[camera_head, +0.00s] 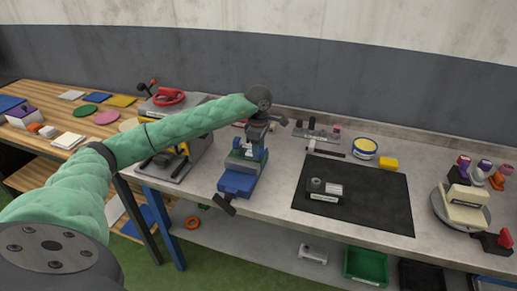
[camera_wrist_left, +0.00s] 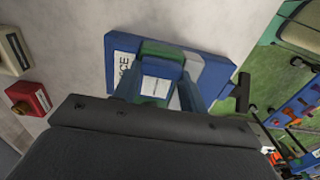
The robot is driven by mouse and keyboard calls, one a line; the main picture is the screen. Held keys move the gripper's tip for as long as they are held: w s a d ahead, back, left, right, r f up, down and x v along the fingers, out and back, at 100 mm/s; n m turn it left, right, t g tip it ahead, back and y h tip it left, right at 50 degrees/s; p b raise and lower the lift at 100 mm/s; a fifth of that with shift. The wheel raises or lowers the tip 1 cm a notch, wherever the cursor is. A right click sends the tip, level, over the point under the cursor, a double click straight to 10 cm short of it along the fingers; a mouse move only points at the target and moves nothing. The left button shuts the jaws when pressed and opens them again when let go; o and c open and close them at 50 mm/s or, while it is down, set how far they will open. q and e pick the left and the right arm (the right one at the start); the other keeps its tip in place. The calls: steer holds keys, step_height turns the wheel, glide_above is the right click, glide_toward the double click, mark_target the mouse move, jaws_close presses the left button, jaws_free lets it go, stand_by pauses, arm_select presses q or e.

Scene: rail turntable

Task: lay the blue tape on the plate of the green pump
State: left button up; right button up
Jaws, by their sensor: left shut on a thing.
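My left gripper (camera_head: 252,146) is over a blue vice (camera_head: 237,183) near the table's front edge, with its fingers pointing down. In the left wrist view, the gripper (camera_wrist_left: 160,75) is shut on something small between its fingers. A blue part with a white label and a green part show there, but I cannot tell which belongs to the held thing and which to the vice (camera_wrist_left: 116,42) behind. I cannot pick out the blue tape for certain. I cannot identify a green pump or its plate. My right gripper is out of view.
A black mat (camera_head: 380,200) bears a small grey device (camera_head: 325,188). A yellow-banded tin (camera_head: 364,148) and yellow block (camera_head: 388,163) stand behind it. A round stand (camera_head: 440,213) with a cream block is at right. Coloured discs and plates lie on the wooden bench (camera_head: 45,98).

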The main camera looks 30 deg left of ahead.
arm_select(q)
steer(key=shift+f+b, duration=0.35)
steer(key=shift+b, duration=0.1)
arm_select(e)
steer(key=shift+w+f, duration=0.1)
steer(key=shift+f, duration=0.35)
arm_select(q)
steer(key=o, duration=1)
steer(key=shift+o, duration=0.2)
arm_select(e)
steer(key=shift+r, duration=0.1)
arm_select(q)
step_height(320, 180, up, 7)
steer(key=b, duration=0.2)
steer(key=shift+b, duration=0.3)
steer(key=shift+r, duration=0.45)
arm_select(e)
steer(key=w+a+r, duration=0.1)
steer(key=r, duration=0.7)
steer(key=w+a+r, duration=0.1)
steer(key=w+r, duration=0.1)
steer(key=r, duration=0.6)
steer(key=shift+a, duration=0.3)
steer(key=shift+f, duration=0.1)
